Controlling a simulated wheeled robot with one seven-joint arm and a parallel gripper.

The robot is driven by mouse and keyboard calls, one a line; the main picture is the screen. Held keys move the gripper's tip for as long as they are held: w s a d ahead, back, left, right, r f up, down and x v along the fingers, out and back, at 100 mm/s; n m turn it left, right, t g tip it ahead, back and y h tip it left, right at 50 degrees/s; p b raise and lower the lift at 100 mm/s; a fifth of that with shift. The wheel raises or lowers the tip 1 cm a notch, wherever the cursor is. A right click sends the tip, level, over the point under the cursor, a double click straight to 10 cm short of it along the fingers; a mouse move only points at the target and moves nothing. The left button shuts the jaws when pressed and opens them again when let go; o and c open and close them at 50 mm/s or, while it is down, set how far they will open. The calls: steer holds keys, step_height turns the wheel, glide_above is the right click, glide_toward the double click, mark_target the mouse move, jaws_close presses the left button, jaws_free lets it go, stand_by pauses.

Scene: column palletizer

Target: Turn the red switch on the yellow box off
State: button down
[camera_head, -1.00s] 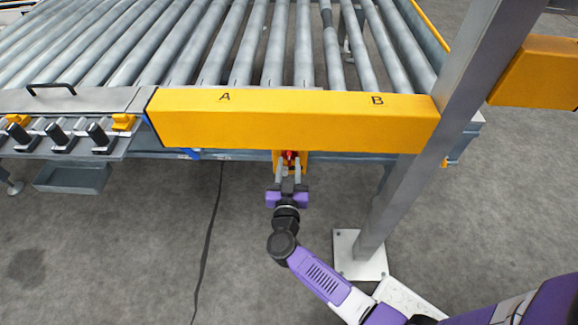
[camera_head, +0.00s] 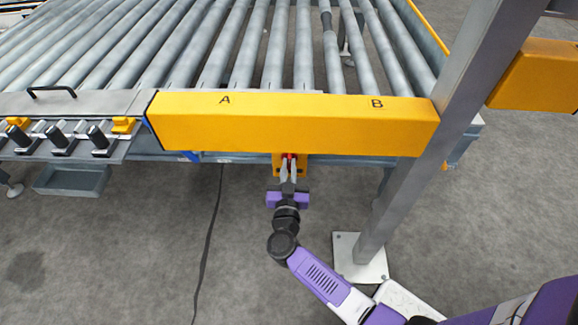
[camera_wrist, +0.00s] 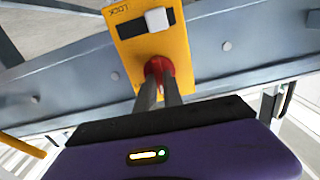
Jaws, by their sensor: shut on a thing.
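The yellow box (camera_head: 302,170) is mounted on the conveyor's grey side rail, under the long yellow beam. In the wrist view the yellow box (camera_wrist: 180,52) bears a black slot with a white block and the word LOCK. The red switch (camera_head: 289,156) sits low on the box; it also shows in the wrist view (camera_wrist: 154,66), partly hidden by my fingers. My gripper (camera_head: 288,166) is shut on the red switch, with a finger on each side of it. The switch's turned position cannot be told.
The yellow beam (camera_head: 290,123) marked A and B overhangs the box. A slanted grey post (camera_head: 410,180) stands to the right of my arm. A black cable (camera_head: 209,235) lies on the floor to the left. Rollers (camera_head: 250,45) lie behind the beam.

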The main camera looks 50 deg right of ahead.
steer(key=m+p, duration=0.1)
steer(key=m, duration=0.2)
steer(key=shift+s+r+m+p, duration=0.1)
steer(key=shift+m+p, duration=0.2)
steer(key=m, duration=0.5)
steer(key=shift+s+d+f, duration=0.1)
steer(key=shift+f, duration=0.1)
steer(key=shift+s+f+m+b, duration=0.1)
steer(key=shift+m+b, duration=0.1)
steer(key=shift+m, duration=1.25)
steer(key=shift+w+f+m+b, duration=0.1)
steer(key=shift+m+b, duration=0.1)
steer(key=shift+m, duration=1.3)
steer(key=shift+s+f+m+b, duration=0.1)
steer(key=shift+m+b, duration=0.1)
steer(key=shift+m, duration=1.25)
steer(key=shift+r, duration=0.1)
steer(key=c, duration=1.5)
jaws_free()
steer(key=shift+p+v, duration=0.85)
steer(key=shift+v, duration=3)
